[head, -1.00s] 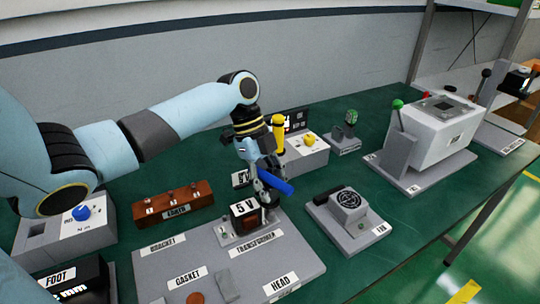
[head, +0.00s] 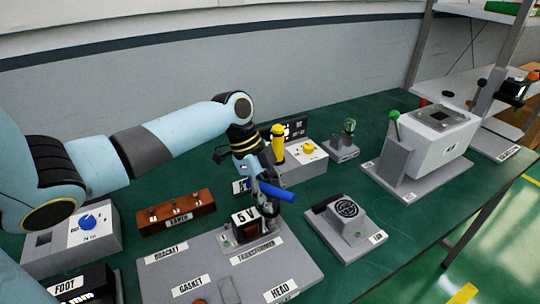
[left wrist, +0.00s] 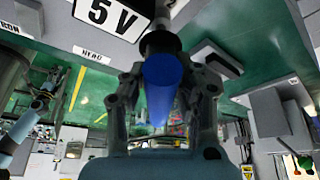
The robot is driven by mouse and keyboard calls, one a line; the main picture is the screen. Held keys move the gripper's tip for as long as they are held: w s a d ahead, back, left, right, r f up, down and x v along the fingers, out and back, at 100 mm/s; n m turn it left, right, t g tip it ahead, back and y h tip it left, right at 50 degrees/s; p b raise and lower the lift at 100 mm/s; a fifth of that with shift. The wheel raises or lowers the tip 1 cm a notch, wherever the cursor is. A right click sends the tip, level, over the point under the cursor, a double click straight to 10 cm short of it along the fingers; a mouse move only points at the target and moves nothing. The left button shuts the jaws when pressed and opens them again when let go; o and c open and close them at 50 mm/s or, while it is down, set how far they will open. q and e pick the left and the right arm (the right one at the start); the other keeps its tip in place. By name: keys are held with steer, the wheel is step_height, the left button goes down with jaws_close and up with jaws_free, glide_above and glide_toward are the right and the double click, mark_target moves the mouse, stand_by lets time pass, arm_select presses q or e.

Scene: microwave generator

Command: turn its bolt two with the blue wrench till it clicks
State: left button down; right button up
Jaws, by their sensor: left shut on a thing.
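The blue wrench (head: 277,191) is held at its handle by my left gripper (head: 259,187), above the right end of the transformer (head: 246,219) marked 5 V. In the left wrist view the blue handle (left wrist: 160,88) lies between the two fingers of my left gripper (left wrist: 161,96), end towards the camera. Beyond it a dark wrench head (left wrist: 160,43) is beside the 5 V block (left wrist: 110,14). The wrench head hides what lies under it, so I cannot tell whether it sits on a bolt. My right gripper is not in view.
The grey board (head: 200,262) under the transformer has label plates. A brown block (head: 173,213) stands left, a grey fixture with a round dark face (head: 346,209) right. Behind are a yellow-handled tool (head: 278,143) and a box with a yellow knob (head: 309,148). A white lever machine (head: 428,140) stands farther right.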

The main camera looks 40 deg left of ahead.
arm_select(q)
steer(key=shift+r+n+p, duration=0.15)
steer(key=shift+n+p, duration=0.45)
steer(key=shift+p, duration=0.15)
steer(key=shift+n+t+y+p, duration=0.4)
steer(key=shift+n+t+p, duration=0.3)
steer(key=shift+n+p, duration=0.6)
steer(key=shift+n, duration=0.4)
steer(key=shift+n+t+y, duration=0.4)
steer(key=shift+n, duration=0.8)
steer(key=shift+n+y, duration=0.4)
steer(key=shift+n, duration=0.7)
steer(key=shift+t, duration=0.3)
